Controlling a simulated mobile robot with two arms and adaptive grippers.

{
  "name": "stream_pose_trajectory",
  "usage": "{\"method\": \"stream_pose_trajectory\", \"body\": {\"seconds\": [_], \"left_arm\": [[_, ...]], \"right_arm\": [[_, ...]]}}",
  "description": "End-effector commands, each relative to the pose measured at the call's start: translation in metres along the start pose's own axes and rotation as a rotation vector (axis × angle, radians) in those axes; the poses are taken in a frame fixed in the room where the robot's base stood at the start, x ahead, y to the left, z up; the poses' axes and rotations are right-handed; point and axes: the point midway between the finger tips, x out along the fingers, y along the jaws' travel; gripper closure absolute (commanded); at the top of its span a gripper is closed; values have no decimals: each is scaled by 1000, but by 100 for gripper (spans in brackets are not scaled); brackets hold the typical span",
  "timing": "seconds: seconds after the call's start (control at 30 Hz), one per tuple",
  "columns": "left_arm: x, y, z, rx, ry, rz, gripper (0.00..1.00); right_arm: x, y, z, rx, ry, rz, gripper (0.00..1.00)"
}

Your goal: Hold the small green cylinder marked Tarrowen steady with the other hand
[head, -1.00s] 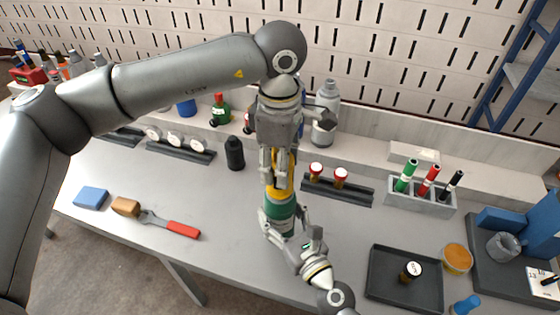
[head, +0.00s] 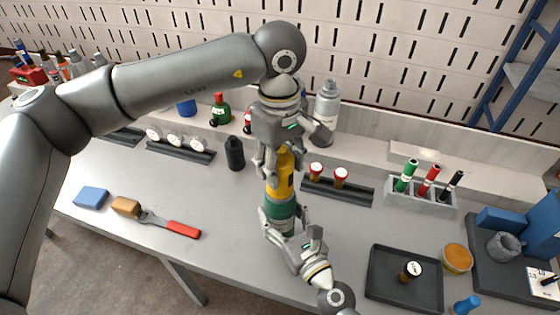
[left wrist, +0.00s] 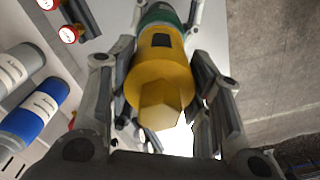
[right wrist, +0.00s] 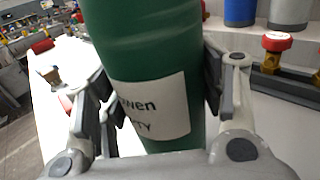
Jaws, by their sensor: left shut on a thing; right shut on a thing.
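The small green cylinder (head: 282,210) stands roughly upright over the table, with a yellow upper part (head: 282,180) ending in a hexagonal top (left wrist: 160,108). My right gripper (head: 277,222) is shut around its green body. The right wrist view shows the green body (right wrist: 140,45) between the fingers, with a white label (right wrist: 155,108) reading "wen" and "TY"; the rest is hidden. My left gripper (head: 278,155) comes from above and is shut on the yellow upper part. In the left wrist view its fingers flank the yellow part. Whether the cylinder's base touches the table is hidden.
A black bottle (head: 235,154) stands left of the grippers, and a rack with red-capped vials (head: 340,190) right of them. A dark tray (head: 376,292) holds a small dark cylinder at front right.

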Motion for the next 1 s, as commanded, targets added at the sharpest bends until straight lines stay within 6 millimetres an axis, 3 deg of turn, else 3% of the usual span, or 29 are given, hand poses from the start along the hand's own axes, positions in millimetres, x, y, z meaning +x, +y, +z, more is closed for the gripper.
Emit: {"method": "stream_pose_trajectory", "body": {"seconds": [0.5,1.0], "left_arm": [[0,1,-1,472,-3,2,98],[0,1,0,577,-4,2,98]], "right_arm": [[0,1,0,-1,-1,2,66],[0,1,0,-1,0,2,66]]}}
